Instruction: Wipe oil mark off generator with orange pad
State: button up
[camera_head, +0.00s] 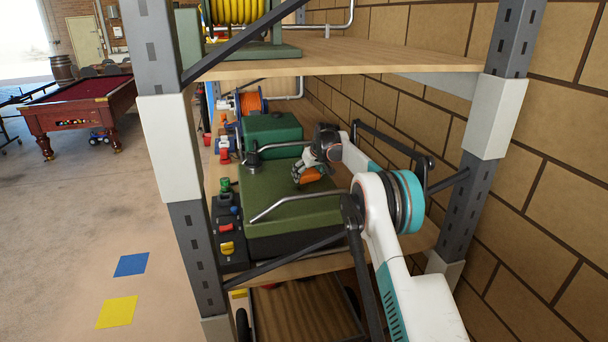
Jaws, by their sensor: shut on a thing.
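The green generator (268,185) stands on the middle wooden shelf, with a dark panel of coloured switches and sockets on its left side and bent metal handles over its top. My gripper (306,177) is low over the right part of the green top, reached in from the right between the shelf posts. It is shut on the orange pad (314,174), which shows as an orange patch at the fingers. The pad seems to be at or close to the top surface; I cannot tell whether it touches. No oil mark is visible; it may be hidden.
A grey post (170,120) and diagonal braces frame the shelf opening. The upper shelf (340,58) lies close above my arm. A brick wall (545,190) bounds the right. An orange reel (247,103) is behind the generator. Open floor (70,220) lies left.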

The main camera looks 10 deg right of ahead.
aim_at(310, 169)
jog(key=shift+s+d+f, duration=0.1)
jog(key=shift+d, duration=0.8)
jog(key=shift+d+r+p, duration=0.25)
jog(key=shift+r+p, duration=0.05)
jog(key=shift+r, duration=0.2)
notch_tip(310, 169, up, 3)
jog(key=shift+a+f+p, duration=0.15)
jog(key=shift+f+p, duration=0.05)
jog(key=shift+p, duration=0.4)
jog(key=shift+r+p, duration=0.6)
jog(key=shift+r, duration=0.6)
jog(key=shift+r+p, duration=0.9)
jog(key=shift+r, duration=0.6)
